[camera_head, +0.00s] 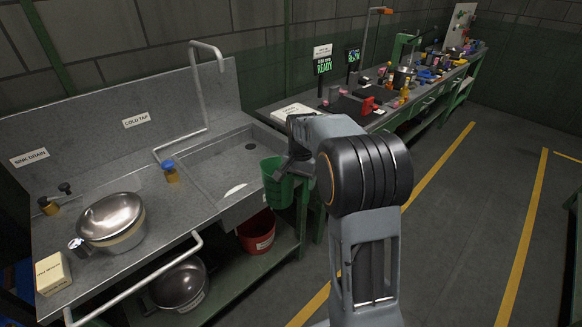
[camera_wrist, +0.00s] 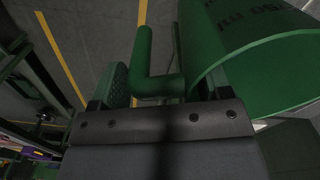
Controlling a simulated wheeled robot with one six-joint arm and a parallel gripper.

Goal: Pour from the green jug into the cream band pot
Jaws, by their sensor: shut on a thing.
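The green jug (camera_head: 277,183) hangs from my gripper (camera_head: 291,164) in front of the sink's right end. The wrist view shows the jug's body (camera_wrist: 262,60) at the right and its green handle (camera_wrist: 145,65) between my fingers. My gripper is shut on this handle. The jug looks close to upright in the head view; what is inside it is hidden. A steel pot with a pale cream band (camera_head: 118,240) stands on the counter at the left, well apart from the jug. Its shiny top looks rounded; I cannot tell whether that is a lid.
A sink basin (camera_head: 222,165) lies between the pot and the jug. A grey rail (camera_head: 150,272) runs along the counter's front. A cream box (camera_head: 52,273) stands near the pot. A red bucket (camera_head: 257,232) and another steel pot (camera_head: 180,283) sit below. Floor at right is clear.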

